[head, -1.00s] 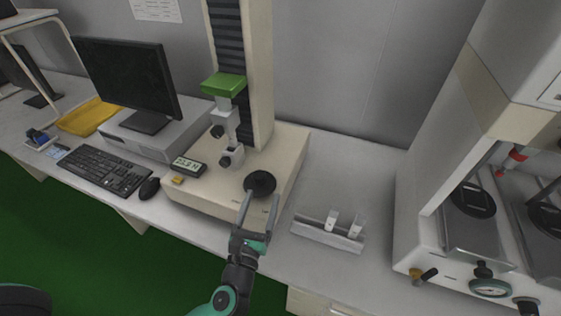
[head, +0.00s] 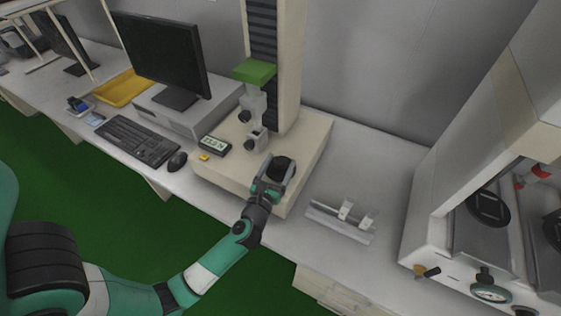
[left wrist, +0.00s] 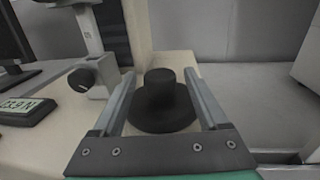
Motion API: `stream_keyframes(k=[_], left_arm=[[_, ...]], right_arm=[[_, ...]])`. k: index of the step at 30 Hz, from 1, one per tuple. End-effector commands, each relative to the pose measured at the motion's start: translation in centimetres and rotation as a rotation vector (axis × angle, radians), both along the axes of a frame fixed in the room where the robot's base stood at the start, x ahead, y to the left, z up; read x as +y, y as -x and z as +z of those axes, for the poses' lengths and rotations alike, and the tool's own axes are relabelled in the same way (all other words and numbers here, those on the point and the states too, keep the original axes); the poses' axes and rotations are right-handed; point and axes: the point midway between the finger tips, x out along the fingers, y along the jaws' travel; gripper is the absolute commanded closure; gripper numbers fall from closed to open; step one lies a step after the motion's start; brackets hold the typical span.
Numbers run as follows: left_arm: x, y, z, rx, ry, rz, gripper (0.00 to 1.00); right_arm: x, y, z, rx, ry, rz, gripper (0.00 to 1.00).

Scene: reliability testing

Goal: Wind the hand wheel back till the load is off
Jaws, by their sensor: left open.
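The black hand wheel (head: 283,165) sits on the front right of the test stand's cream base (head: 228,166). It also shows in the left wrist view, with a wide dark disc and a raised round hub (left wrist: 161,88). My left gripper (head: 277,170) is open, with one finger on each side of the wheel. I cannot tell whether the fingers touch it. The small readout (head: 215,145) beside the column shows a value in N; it is partly cut off in the left wrist view (left wrist: 22,110). My right gripper is not in view.
The clamp fixture (head: 254,135) hangs under a green block (head: 255,71) on the column behind the wheel. A metal rack (head: 342,221) lies to the right. A keyboard (head: 137,141) and mouse (head: 177,161) are left. A large machine (head: 470,205) stands far right.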

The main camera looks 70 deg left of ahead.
Motion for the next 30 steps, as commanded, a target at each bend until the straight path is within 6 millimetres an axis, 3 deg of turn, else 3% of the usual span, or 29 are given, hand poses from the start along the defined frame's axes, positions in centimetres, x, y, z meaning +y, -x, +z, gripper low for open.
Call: stream_keyframes(k=[11,23,30], left_arm=[[0.71,-0.68,0.03,0.0,0.0,-0.001,0.25],[0.69,-0.66,0.02,0.0,0.0,0.0,0.97],[0.68,-0.67,-0.03,0.0,0.0,0.007,1.0]], right_arm=[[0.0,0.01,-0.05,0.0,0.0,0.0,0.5],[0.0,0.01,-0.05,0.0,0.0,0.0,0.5],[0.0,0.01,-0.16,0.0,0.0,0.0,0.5]])
